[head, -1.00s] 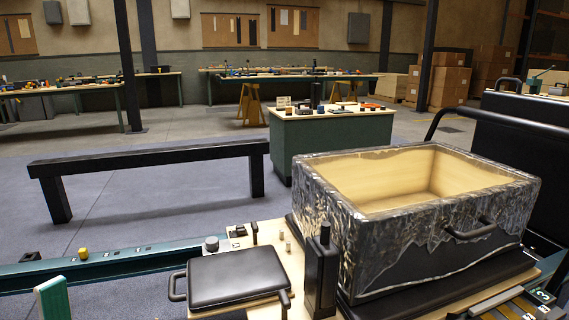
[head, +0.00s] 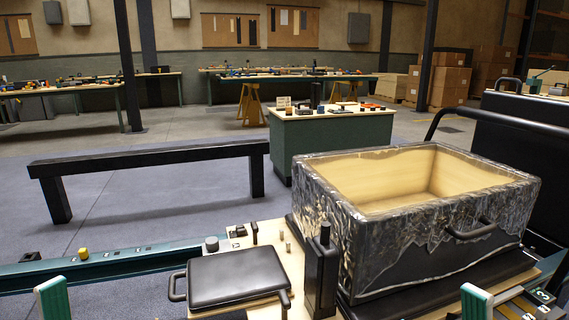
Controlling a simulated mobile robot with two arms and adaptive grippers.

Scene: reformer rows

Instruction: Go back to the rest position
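A teal and white tip of my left gripper (head: 52,299) shows at the lower left edge. A similar tip of my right gripper (head: 477,303) shows at the bottom right, in front of the wrapped box. Only one tip of each is in view. The rest of both grippers is below the picture, so whether they are open or shut is hidden. No object shows at either tip.
A reformer with a black padded headrest (head: 238,275) and teal rail (head: 130,262) lies close in front. An open wrapped box (head: 400,240) stands on it. A black bench (head: 150,158) and green cabinet (head: 325,140) stand behind, with open floor to the left.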

